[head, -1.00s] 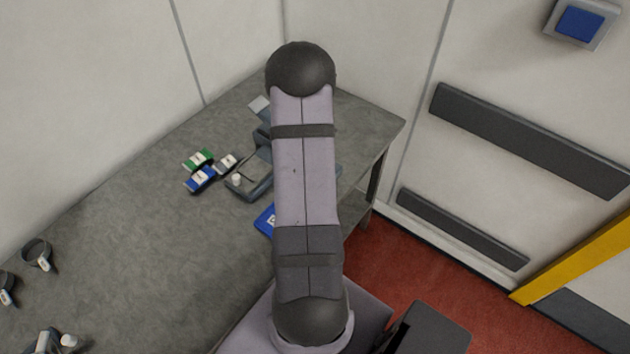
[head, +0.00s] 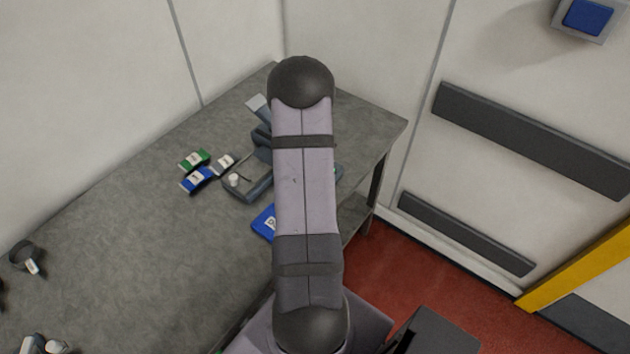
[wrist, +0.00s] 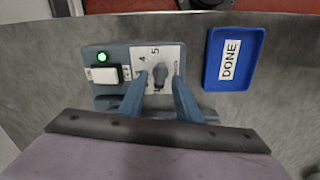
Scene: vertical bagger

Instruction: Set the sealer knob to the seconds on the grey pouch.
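The sealer's control box (wrist: 118,58) shows in the wrist view, with a green lamp, a white block and a white dial plate marked with numbers; I can read 4 and 5. The grey knob (wrist: 160,76) stands on the dial plate. My gripper (wrist: 160,88) is open, one blue finger on each side of the knob, with gaps visible; contact cannot be told. Where the knob points is unclear. In the head view my arm hides the gripper, knob and most of the box. The grey pouch (head: 223,163) lies on the table; its label is too small to read.
A blue tray labelled DONE (wrist: 250,38) lies beside the box. A green pouch (head: 194,160) and a blue pouch (head: 198,180) lie near the grey one. A grey device with a white top piece (head: 248,190) stands near them.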

